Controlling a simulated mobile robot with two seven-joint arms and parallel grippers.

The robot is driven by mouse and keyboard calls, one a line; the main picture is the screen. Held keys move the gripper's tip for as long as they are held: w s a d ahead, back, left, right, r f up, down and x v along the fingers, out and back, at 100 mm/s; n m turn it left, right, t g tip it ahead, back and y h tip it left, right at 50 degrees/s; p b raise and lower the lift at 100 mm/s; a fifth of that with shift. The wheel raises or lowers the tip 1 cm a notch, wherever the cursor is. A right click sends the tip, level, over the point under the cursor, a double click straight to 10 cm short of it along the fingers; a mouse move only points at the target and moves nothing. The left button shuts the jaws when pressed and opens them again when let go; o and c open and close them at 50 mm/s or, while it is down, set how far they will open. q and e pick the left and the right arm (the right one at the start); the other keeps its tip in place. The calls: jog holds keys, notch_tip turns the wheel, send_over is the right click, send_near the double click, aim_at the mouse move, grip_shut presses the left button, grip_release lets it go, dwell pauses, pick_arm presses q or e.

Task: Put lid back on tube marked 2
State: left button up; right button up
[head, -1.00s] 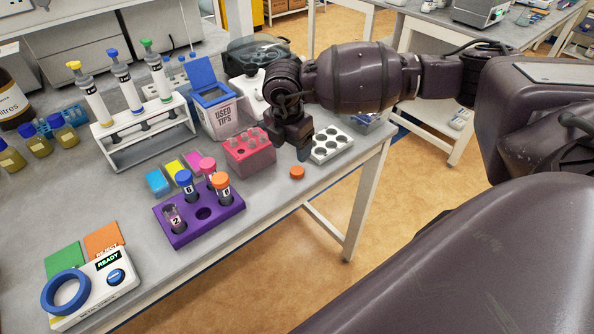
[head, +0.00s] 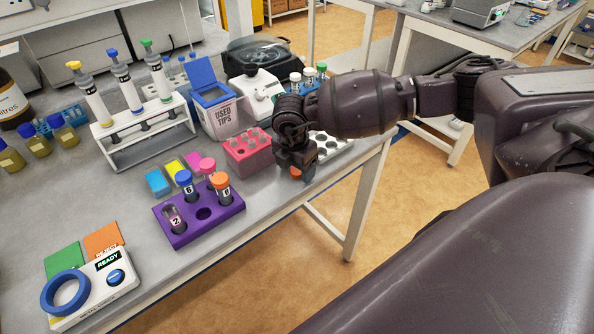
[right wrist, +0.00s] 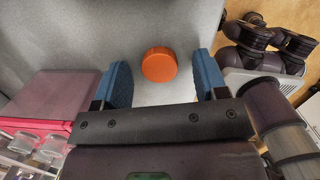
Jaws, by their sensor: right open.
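An orange lid (head: 296,173) lies on the grey bench near its front edge. My right gripper (head: 298,172) is above it and partly hides it in the head view. In the right wrist view the lid (right wrist: 159,65) lies between the two blue fingertips of my open right gripper (right wrist: 160,80), with a gap on each side. The tube marked 2 (head: 174,217) stands without a lid in the purple rack (head: 200,228), at its left front. My left gripper is not in view.
The purple rack also holds a blue-lidded tube marked 6 (head: 186,184) and an orange-lidded tube (head: 221,187). A metal check device (head: 95,290) sits at the front left.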

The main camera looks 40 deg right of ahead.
aim_at(297, 171)
dwell(0.3)
jog(key=c, duration=1)
notch_tip(297, 171, up, 20)
jog(key=shift+p, duration=0.3)
